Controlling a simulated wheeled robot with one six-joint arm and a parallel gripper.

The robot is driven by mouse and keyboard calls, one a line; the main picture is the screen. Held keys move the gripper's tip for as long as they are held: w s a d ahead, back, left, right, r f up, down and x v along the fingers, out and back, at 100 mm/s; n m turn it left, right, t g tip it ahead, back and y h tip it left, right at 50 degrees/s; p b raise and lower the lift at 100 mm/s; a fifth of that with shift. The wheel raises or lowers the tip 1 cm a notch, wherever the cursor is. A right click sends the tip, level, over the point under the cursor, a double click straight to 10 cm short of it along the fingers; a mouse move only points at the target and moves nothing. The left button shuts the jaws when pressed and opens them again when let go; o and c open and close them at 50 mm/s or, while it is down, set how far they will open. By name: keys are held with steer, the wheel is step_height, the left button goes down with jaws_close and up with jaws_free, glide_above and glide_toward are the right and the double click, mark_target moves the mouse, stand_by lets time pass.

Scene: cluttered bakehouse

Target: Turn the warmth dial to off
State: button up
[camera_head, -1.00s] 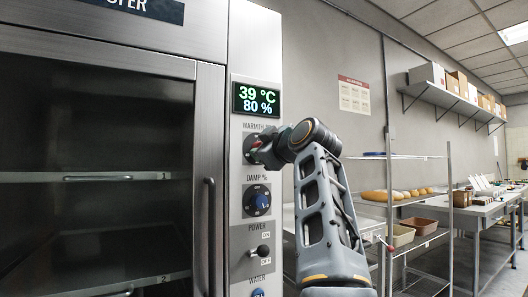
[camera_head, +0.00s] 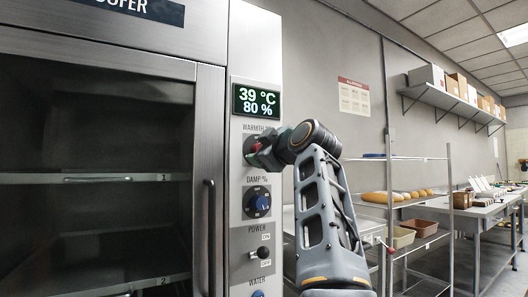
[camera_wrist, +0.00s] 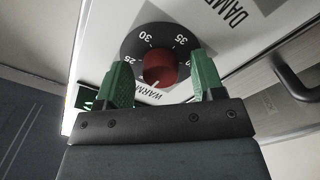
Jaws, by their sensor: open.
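The warmth dial (camera_wrist: 162,70) is a red knob on a black scale plate with numbers such as 25, 30 and 35, in the wrist view. In the head view the dial (camera_head: 250,146) shows only in part, with my arm covering its right side. My gripper (camera_wrist: 160,75) has green fingers, one on each side of the red knob, apart from each other. I cannot tell whether either finger touches the knob. The off mark is not readable. The display (camera_head: 256,100) above reads 39 °C and 80 %.
The cabinet door (camera_head: 105,190) is at the left. A wire rack (camera_head: 400,200) with loaves and a shelf with boxes (camera_head: 428,75) stand at the right.

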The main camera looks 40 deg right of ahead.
steer(key=s+a+b, duration=0.2)
steer(key=s, duration=1.1)
steer(key=shift+s, duration=0.35)
steer(key=shift+s, duration=0.1)
